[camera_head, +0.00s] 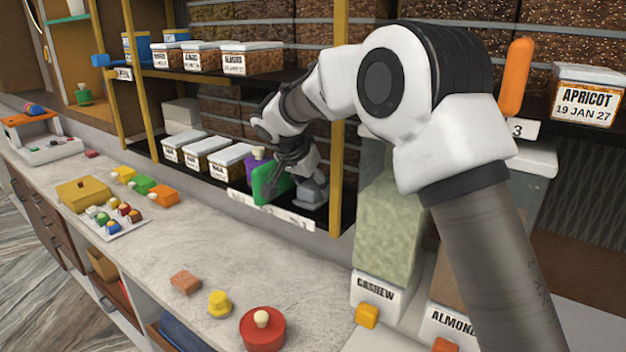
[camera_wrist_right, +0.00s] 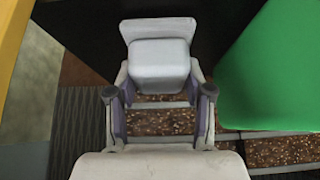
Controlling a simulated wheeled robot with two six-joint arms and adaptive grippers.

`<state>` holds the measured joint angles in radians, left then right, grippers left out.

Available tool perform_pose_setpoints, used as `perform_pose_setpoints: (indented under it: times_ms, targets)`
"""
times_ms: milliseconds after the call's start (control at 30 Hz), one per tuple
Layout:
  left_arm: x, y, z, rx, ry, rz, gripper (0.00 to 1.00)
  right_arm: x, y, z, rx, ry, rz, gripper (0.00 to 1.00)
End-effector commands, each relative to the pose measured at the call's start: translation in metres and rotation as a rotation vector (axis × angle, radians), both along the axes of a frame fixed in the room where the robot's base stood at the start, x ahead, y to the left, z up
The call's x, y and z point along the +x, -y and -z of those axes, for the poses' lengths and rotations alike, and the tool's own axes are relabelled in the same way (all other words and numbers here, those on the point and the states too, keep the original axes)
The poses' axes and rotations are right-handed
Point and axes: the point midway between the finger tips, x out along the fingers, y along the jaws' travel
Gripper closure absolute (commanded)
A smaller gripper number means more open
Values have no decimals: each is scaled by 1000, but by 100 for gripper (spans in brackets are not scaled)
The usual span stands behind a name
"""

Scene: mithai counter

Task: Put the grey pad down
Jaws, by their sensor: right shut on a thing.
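The grey pad (camera_head: 313,194) is at the right end of the lower shelf, beside the yellow post. In the right wrist view the pad (camera_wrist_right: 158,66) sits between the two fingers, a pale rounded block with a wider far part. My right gripper (camera_head: 301,172) is shut on it. The pad is at shelf level, but I cannot tell whether its underside touches the shelf. My left gripper is not in view.
A green block (camera_head: 269,184) stands close beside the gripper, with a purple item (camera_head: 257,159) behind it. White-lidded boxes (camera_head: 229,161) line the shelf to the left. The yellow post (camera_head: 338,170) is close on the right. The counter (camera_head: 235,260) below holds small coloured items.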

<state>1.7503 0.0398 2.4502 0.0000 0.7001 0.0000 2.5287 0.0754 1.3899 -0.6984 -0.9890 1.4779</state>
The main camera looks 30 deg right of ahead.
Motion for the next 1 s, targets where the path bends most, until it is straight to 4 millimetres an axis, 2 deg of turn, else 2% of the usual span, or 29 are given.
perform_pose_setpoints:
  times_ms: [200, 233, 300, 567, 667, 733, 833, 1000]
  targets:
    - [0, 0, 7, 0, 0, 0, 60, 0, 0, 6, 0, 0, 0, 81]
    - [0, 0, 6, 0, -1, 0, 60, 0, 0, 5, 0, 0, 0, 42]
    - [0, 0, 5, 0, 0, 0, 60, 0, 0, 4, 0, 0, 0, 24]
    - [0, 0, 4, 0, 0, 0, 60, 0, 0, 3, 0, 0, 0, 24]
    - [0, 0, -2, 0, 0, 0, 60, 0, 0, -3, 0, 0, 0, 24]
    - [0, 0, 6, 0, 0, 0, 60, -1, -4, -6, -2, 2, -1, 24]
    - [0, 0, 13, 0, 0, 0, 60, -6, -15, -22, -3, 4, -1, 24]
    - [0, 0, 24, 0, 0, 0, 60, -15, -38, -61, -2, 5, 0, 24]
